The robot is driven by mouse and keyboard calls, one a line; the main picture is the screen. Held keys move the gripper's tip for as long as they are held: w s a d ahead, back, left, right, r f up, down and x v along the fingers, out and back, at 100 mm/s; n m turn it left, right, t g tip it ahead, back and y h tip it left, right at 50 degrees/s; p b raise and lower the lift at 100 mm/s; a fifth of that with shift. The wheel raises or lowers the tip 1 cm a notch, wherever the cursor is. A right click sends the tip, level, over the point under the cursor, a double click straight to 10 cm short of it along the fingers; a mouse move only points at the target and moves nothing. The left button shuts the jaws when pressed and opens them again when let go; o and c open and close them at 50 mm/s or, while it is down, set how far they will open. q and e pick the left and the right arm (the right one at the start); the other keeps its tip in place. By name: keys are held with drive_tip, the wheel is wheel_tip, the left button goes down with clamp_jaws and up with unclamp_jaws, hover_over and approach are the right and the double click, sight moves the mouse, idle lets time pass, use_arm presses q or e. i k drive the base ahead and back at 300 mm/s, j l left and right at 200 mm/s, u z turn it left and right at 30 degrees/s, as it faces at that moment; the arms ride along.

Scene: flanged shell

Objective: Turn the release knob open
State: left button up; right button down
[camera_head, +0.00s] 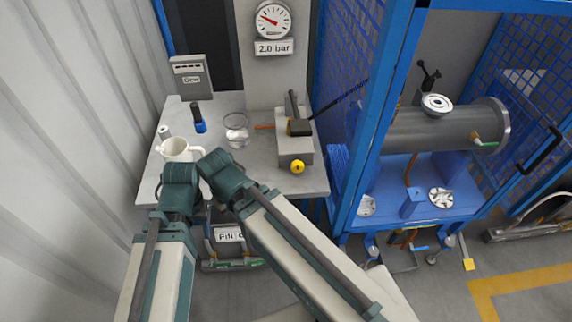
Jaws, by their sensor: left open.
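A grey flanged shell (430,128) lies in the blue cage at the right. A round yellow knob (297,167) is on the front of a grey block (293,140) on the bench. I cannot tell which part is the release knob. My left arm bends in front of the bench, well left of the shell and left of the yellow knob. Its fingertips are not clearly seen, and nothing is seen held. My right gripper is not in view.
The bench (268,182) holds a white mug (178,150), a glass beaker (236,130), a blue-black bottle (198,117) and a grey box (190,77). A blue cage post (376,120) stands between bench and shell.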

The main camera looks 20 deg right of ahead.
sight(297, 166)
drive_tip(key=k+l+u, duration=0.1)
drive_tip(key=l, duration=0.3)
drive_tip(key=k+l+u, duration=0.15)
drive_tip(key=l, duration=0.25)
drive_tip(key=k+l+u, duration=0.1)
drive_tip(key=l, duration=0.25)
drive_tip(key=k+l+u, duration=0.15)
drive_tip(key=l, duration=0.2)
drive_tip(key=k+l+u, duration=0.1)
drive_tip(key=l, duration=0.25)
drive_tip(key=k+l, duration=0.2)
drive_tip(key=l, duration=0.2)
drive_tip(key=k+l, duration=0.15)
drive_tip(key=l, duration=0.2)
